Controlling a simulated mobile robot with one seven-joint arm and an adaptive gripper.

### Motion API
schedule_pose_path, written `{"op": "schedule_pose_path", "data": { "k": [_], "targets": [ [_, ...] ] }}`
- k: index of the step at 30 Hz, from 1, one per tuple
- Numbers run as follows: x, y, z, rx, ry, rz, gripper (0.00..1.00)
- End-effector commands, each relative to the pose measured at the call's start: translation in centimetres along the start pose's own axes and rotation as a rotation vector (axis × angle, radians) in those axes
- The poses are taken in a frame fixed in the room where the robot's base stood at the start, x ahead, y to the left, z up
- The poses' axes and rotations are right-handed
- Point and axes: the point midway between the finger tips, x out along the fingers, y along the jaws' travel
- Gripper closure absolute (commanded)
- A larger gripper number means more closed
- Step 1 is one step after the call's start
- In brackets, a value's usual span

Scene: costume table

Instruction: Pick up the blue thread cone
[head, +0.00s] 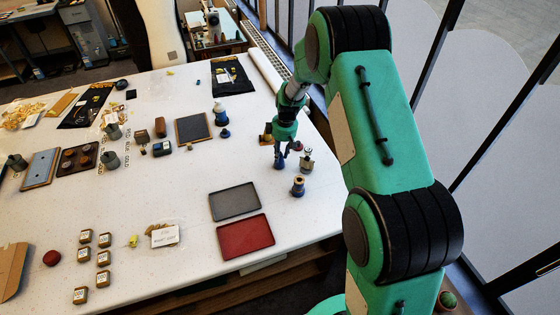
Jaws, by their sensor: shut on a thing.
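My gripper (285,147) points down over the right part of the white table and is shut on a small blue thing, which looks like the blue thread cone (279,163). The fingers hide part of it. It is too small to tell whether its base touches the table. A blue-and-white cone-like item (220,114) stands to the left, apart from the gripper, with a small dark blue piece (225,133) just below it.
A brass-and-dark spool-like item (307,161) stands close right of the gripper, and another (298,187) stands below it. A grey tray (234,201) and a red tray (245,236) lie nearer.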

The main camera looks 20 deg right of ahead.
Motion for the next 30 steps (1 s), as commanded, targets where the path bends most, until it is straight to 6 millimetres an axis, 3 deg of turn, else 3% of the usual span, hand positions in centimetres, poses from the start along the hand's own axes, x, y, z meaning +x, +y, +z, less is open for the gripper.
{"op": "schedule_pose_path", "data": {
  "k": [11,30],
  "targets": [
    [-1.1,0.1,-0.2,0.0,0.001,0.002,1.0],
    [-9.4,0.0,-1.2,0.0,0.001,0.001,1.0]
  ]
}}
